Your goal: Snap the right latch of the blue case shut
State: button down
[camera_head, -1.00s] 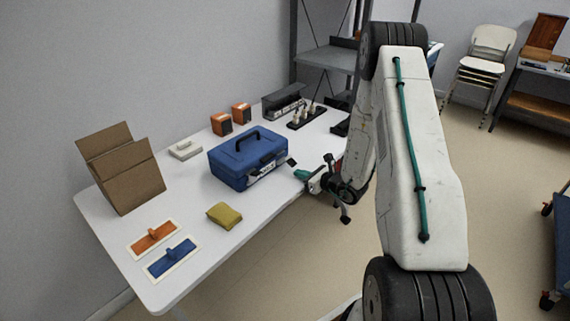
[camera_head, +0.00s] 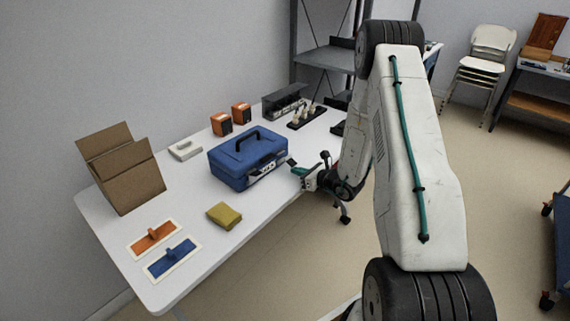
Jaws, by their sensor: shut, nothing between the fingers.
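The blue case (camera_head: 232,170) stands closed-looking on the white table (camera_head: 190,226), with a black handle on its lid. Its front faces the table's near right edge and carries grey latch parts (camera_head: 266,174), too small to read clearly. The right latch (camera_head: 287,162) is near the case's right front corner; I cannot tell its exact position. My gripper (camera_head: 296,168), with teal fingers, is shut and empty. It is just right of the case's front right corner, close to the right latch. I cannot tell whether they touch.
A cardboard box (camera_head: 128,178) stands left.

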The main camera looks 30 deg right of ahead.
jog(key=shift+w+a+r, duration=0.25)
jog(key=shift+w+r, duration=0.05)
jog(key=shift+w, duration=0.4)
jog(key=shift+s, duration=0.15)
dwell(0.3)
jog(key=s+d, duration=0.2)
jog(key=s, duration=0.4)
jog(key=shift+s, duration=0.25)
jog(key=shift+d, duration=0.15)
dwell(0.4)
